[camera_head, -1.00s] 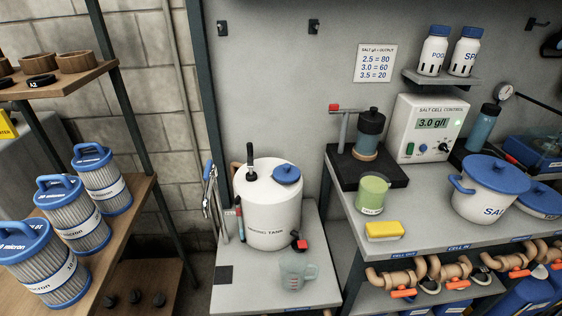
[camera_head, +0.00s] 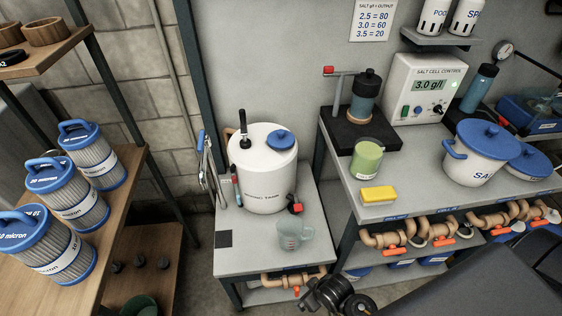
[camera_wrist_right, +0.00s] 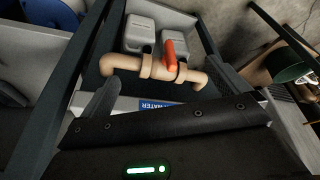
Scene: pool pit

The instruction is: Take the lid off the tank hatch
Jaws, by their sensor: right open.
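The white mixing tank (camera_head: 262,180) stands upright on the small grey table in the head view. Its blue round hatch lid (camera_head: 281,139), with a small knob, sits on the right part of the tank's top. My right gripper (camera_head: 335,296) shows dark at the bottom edge of the head view, low in front of the small table and well below the lid. It is open, with no object seen in it. The right wrist view does not show the tank or lid. My left gripper is in neither current view.
A dark stick (camera_head: 243,125) rises from the tank's top, left of the lid. A clear measuring jug (camera_head: 291,235) stands in front of the tank. A salt pot (camera_head: 480,155) and yellow sponge (camera_head: 378,195) sit on the right bench. A pipe with an orange valve (camera_wrist_right: 169,57) fills the wrist view.

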